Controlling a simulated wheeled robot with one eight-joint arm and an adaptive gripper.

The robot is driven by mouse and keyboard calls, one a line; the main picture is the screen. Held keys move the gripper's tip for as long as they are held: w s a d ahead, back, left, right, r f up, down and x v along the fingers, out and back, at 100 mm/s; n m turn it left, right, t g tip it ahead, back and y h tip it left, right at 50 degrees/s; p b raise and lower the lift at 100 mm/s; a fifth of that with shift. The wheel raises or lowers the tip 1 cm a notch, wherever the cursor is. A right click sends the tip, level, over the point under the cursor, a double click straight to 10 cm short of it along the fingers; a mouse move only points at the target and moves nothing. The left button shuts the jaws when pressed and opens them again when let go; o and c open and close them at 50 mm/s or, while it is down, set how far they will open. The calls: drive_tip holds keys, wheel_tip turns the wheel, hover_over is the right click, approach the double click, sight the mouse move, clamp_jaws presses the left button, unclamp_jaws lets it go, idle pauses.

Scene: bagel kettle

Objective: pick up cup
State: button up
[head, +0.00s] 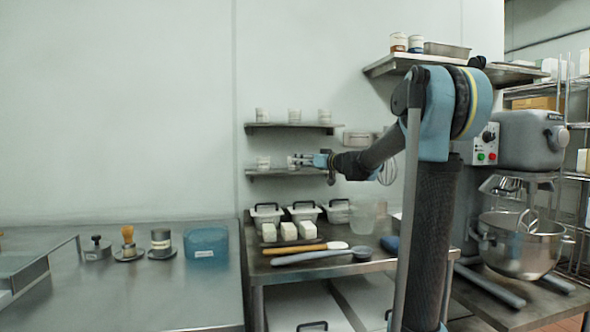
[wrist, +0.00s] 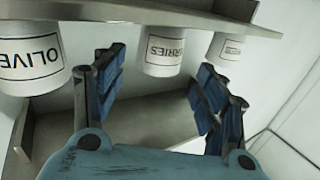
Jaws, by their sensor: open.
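My gripper (head: 302,161) is open at the lower wall shelf (head: 262,174), with its fingers reaching left. In the wrist view, which appears upside down, its two blue-padded fingers (wrist: 160,80) are spread. A white cup with a label ending in "RRIES" (wrist: 162,55) shows in the gap between them, apparently ungripped; I cannot tell how deep it sits. A white cup labelled "OLIVE" (wrist: 30,58) is beyond the left finger. A third white cup (wrist: 226,47) is beyond the right finger. In the head view, a cup (head: 263,163) stands left of my gripper.
An upper shelf (head: 290,126) with several small cups is close above my gripper. A small box (head: 357,139) and a whisk (head: 387,170) are to its right. Below, the counter holds lidded tubs (head: 303,212), white blocks and a clear jug (head: 363,214). A mixer (head: 535,140) stands right.

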drive_tip(key=shift+x, duration=3.25)
drive_tip(key=shift+w+d, duration=0.1)
drive_tip(key=shift+d, duration=0.05)
drive_tip(key=c, duration=1.1)
